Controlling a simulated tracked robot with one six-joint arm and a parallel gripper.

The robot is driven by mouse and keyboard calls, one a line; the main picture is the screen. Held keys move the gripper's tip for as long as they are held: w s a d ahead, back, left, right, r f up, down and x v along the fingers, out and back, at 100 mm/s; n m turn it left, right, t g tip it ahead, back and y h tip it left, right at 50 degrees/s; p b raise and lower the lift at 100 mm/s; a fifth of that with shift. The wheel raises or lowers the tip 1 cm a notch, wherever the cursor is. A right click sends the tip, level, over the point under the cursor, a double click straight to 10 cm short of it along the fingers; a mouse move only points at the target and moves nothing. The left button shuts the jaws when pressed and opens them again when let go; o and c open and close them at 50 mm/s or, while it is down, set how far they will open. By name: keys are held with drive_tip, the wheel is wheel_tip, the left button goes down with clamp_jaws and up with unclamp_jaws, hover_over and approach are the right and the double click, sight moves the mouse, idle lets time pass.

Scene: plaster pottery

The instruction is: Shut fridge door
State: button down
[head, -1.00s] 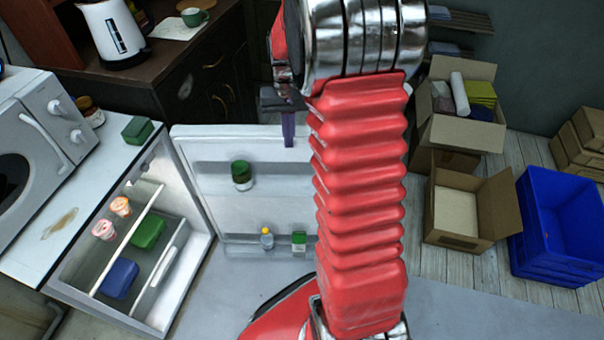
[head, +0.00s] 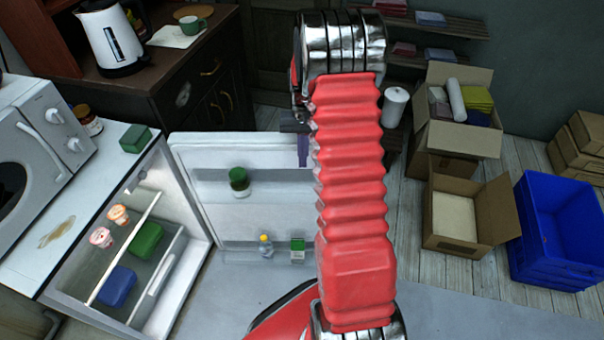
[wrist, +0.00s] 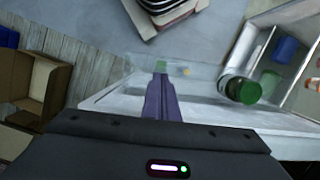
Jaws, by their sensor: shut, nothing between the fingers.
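The white fridge (head: 203,222) stands open at the left in the head view, its lit shelves showing. Its door (head: 215,205) is swung wide out to the right, its inner side with shelves facing me. A green-lidded jar (head: 239,178), a small bottle and a green carton sit in the door shelves. My gripper (head: 303,150) is at the door's upper right, partly hidden by my arm. Its purple fingers are shut and empty. In the wrist view the fingers (wrist: 160,75) reach over the door's edge (wrist: 105,98); I cannot tell whether they touch it. The jar (wrist: 240,89) shows right of them.
A microwave (head: 45,140) stands on the counter above the fridge. A dark cabinet (head: 185,85) with a kettle (head: 112,38) is behind the door. Cardboard boxes (head: 470,215) and a blue crate (head: 565,235) stand at the right. Grey floor in front is clear.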

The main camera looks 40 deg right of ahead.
drive_tip(key=x, duration=0.9)
drive_tip(key=shift+s+a+f, duration=0.1)
drive_tip(key=shift+f, duration=0.25)
